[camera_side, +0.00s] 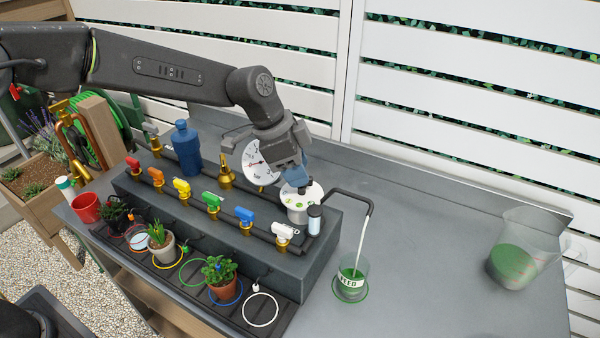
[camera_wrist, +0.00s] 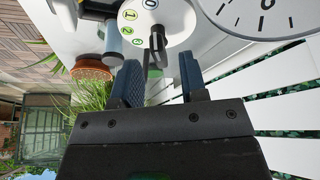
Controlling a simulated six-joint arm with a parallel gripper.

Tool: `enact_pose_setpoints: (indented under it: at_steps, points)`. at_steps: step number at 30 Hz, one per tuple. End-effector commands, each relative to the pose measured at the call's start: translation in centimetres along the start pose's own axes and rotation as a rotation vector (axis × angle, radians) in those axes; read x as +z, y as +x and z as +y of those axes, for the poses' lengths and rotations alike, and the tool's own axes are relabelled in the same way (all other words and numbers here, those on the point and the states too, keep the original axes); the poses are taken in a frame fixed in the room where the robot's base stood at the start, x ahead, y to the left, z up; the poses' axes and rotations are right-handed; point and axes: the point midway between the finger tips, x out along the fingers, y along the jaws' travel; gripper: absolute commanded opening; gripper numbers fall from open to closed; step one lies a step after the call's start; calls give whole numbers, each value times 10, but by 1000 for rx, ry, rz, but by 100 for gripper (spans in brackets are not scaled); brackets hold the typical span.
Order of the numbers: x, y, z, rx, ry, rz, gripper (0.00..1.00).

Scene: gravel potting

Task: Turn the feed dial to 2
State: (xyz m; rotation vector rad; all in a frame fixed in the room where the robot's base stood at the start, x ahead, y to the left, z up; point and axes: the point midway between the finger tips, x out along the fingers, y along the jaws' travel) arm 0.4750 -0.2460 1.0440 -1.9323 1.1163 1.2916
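The feed dial (camera_side: 297,213) is a white round-faced dial at the right end of the dark block. In the wrist view its face (camera_wrist: 178,18) shows green-ringed numbers, with 1 and 2 readable on the left side. A dark knob (camera_wrist: 157,44) stands up from the face; which number it points to I cannot tell. My gripper (camera_wrist: 161,80) is open, its two blue fingers apart with a gap at the knob; contact is not clear. In the side view my gripper (camera_side: 300,185) is over the dial and hides part of it.
A FEED cup (camera_side: 350,281) with green liquid stands under a black spout (camera_side: 352,200), a pale stream running into it. Coloured valves line the block, including a white one (camera_side: 283,232). A gauge (camera_side: 258,165) is beside my gripper. A jug (camera_side: 514,250) stands right.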

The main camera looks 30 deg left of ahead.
Motion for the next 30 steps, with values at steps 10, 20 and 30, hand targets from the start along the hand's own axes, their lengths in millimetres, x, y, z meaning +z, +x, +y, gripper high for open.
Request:
enact_pose_setpoints:
  at_steps: [10,20,30]
  points:
    - [0,18,0,0,0,1,39]
    - [0,18,0,0,0,1,23]
    - [0,17,0,0,0,0,0]
